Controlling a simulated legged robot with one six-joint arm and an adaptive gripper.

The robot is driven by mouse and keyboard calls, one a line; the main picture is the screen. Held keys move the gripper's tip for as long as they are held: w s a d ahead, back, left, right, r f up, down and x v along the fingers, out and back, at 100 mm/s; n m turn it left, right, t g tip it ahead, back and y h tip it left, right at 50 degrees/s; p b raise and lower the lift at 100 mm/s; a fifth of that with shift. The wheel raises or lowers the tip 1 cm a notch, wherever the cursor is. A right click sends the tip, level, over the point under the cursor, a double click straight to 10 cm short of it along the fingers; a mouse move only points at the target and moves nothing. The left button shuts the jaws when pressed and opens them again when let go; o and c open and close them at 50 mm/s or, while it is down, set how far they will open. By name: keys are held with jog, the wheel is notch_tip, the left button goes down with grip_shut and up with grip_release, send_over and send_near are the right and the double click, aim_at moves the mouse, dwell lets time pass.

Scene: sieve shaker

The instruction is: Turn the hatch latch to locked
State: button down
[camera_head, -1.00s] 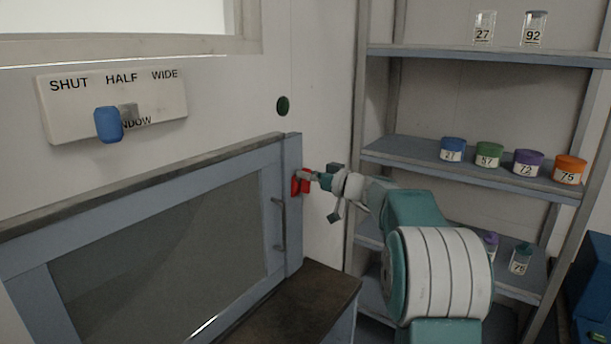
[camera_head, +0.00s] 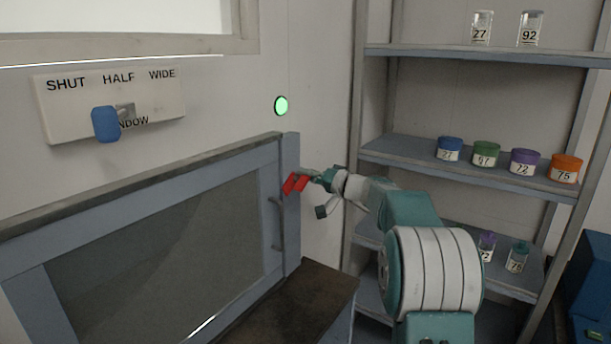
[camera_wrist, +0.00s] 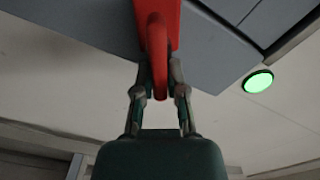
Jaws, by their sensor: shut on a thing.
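The red hatch latch (camera_head: 294,184) sits on the right edge of the blue-grey hatch frame (camera_head: 291,225), tilted in the head view. My gripper (camera_head: 306,179) is shut on it from the right. In the wrist view the red latch (camera_wrist: 158,60) runs down from the top, and the two fingers of my gripper (camera_wrist: 159,75) close on either side of it. The fingers hide part of the latch. A round lamp (camera_head: 281,106) on the wall above the hatch glows green; it also shows in the wrist view (camera_wrist: 258,81).
A window control plate (camera_head: 165,100) with a blue lever (camera_head: 106,124) is at upper left. A hatch handle (camera_head: 277,224) stands out below the latch. Shelves (camera_head: 400,165) with labelled jars are at right. A dark bench top (camera_head: 300,300) lies below.

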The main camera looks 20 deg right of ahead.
jog(key=m, duration=0.2)
jog(key=f+m, duration=0.1)
jog(key=m, duration=0.3)
jog(key=shift+d+f, duration=0.25)
jog(key=shift+f+m, duration=0.1)
jog(key=shift+m, duration=0.2)
jog(key=c, duration=0.7)
grip_release()
jog(key=shift+w+d, duration=0.1)
jog(key=shift+d, duration=0.1)
jog(key=shift+s+d+r, duration=0.1)
jog(key=shift+s+r, duration=0.1)
jog(key=shift+s, duration=0.15)
jog(key=v, duration=1.1)
jog(key=shift+d+f, duration=0.15)
jog(key=shift+d, duration=0.05)
